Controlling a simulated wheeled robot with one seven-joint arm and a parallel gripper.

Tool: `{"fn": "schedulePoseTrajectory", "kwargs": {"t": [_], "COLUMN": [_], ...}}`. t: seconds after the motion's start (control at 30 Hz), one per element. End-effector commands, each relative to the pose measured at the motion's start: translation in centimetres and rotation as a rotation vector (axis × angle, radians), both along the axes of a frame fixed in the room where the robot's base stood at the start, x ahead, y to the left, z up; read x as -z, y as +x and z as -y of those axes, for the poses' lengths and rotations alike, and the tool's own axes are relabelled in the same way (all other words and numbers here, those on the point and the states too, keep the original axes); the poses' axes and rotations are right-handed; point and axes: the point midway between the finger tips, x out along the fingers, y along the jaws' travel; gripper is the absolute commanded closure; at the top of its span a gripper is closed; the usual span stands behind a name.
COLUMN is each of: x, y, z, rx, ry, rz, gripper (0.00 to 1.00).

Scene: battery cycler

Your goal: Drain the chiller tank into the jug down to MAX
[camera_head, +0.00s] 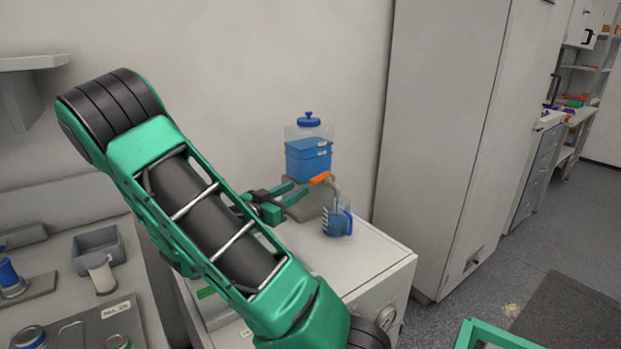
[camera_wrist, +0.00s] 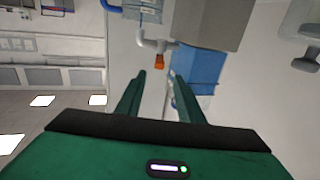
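The chiller tank (camera_head: 308,160) is a clear box with a blue lid and blue liquid, standing on a grey block. It shows upside down in the wrist view (camera_wrist: 198,68). The orange tap handle (camera_head: 320,178) is at its front, above a pale spout; the wrist view shows the handle too (camera_wrist: 159,62). The jug (camera_head: 338,221) stands below the spout with blue in it; its part shows at the wrist view's top (camera_wrist: 143,12). I cannot tell whether liquid flows. My gripper (camera_head: 302,188) is open and empty, its fingertips just short of the handle (camera_wrist: 158,78).
The jug stands on a white cabinet top (camera_head: 365,262) with some free room in front. A tall grey cabinet (camera_head: 440,120) rises close on the right. A bench with a grey bin (camera_head: 98,245) and a tray is at the left.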

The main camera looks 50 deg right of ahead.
Motion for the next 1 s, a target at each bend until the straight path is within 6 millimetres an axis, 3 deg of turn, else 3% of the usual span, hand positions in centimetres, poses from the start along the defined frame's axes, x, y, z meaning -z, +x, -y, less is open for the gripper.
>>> {"fn": "schedulePoseTrajectory", "kwargs": {"t": [0.17,0.6,1.0], "x": [0.0,0.0,0.0], "y": [-0.2,-0.4,-0.4], "z": [1.9,9.0,10.6], "rx": [0.006,0.005,0.002], "ry": [-0.001,-0.001,0.0], "rz": [0.001,0.001,0.001], "gripper": [0.66,0.66,0.66]}}
